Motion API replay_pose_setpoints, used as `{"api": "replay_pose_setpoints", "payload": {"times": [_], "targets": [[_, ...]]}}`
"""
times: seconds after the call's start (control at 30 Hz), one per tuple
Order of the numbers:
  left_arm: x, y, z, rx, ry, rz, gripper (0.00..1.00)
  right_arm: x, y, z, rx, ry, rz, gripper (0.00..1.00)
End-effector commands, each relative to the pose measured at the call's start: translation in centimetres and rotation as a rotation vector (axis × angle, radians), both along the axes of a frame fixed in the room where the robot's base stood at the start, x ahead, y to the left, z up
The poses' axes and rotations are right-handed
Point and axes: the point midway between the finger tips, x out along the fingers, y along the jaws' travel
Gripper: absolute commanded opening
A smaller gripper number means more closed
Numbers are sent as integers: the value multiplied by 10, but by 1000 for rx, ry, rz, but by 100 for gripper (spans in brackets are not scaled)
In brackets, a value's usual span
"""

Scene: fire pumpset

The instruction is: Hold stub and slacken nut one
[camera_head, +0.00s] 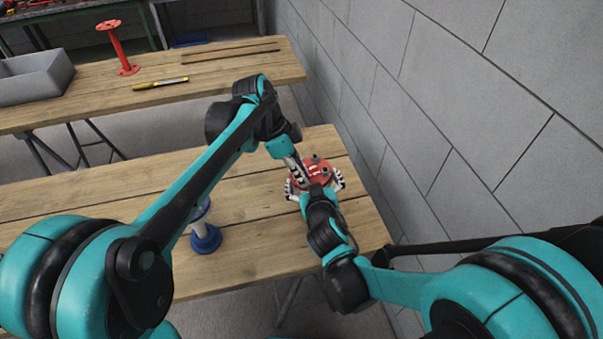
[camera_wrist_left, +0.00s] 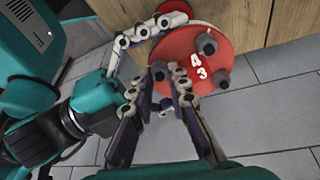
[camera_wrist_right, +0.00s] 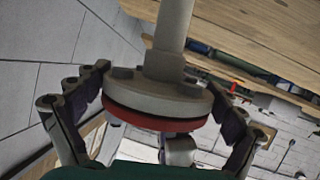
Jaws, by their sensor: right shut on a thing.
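The stub shows in the right wrist view as a grey pipe on a round grey flange (camera_wrist_right: 160,95), with a red disc (camera_wrist_right: 150,119) against it. My right gripper (camera_wrist_right: 160,100) is shut around the flange, one finger at each side. In the head view the red disc (camera_head: 314,170) faces up at the table's right end, with white marks and dark nuts. In the left wrist view it carries a 4 and a 3 beside two dark nuts (camera_wrist_left: 207,44) (camera_wrist_left: 221,76).
The far table holds a grey bin (camera_head: 34,80), a red flanged post (camera_head: 118,50) and a yellow tool (camera_head: 160,85). A grey block wall (camera_head: 440,110) runs close along the right.

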Motion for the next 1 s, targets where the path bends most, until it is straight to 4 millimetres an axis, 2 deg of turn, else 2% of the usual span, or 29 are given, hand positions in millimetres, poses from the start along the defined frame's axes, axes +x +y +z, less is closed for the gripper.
{"api": "replay_pose_setpoints", "payload": {"times": [0.27, 0.47, 1.0], "targets": [[0, 0, 0, 1, 4, 19, 0, 0, 0, 0, 1, -1, 1, 35], [-1, 0, 0, 6, 17, 98, 0, 0, 0, 0, 1, -1, 1, 35], [-3, -1, 0, 32, 98, 563, 0, 0, 0, 0, 0, 0, 0, 35]]}}
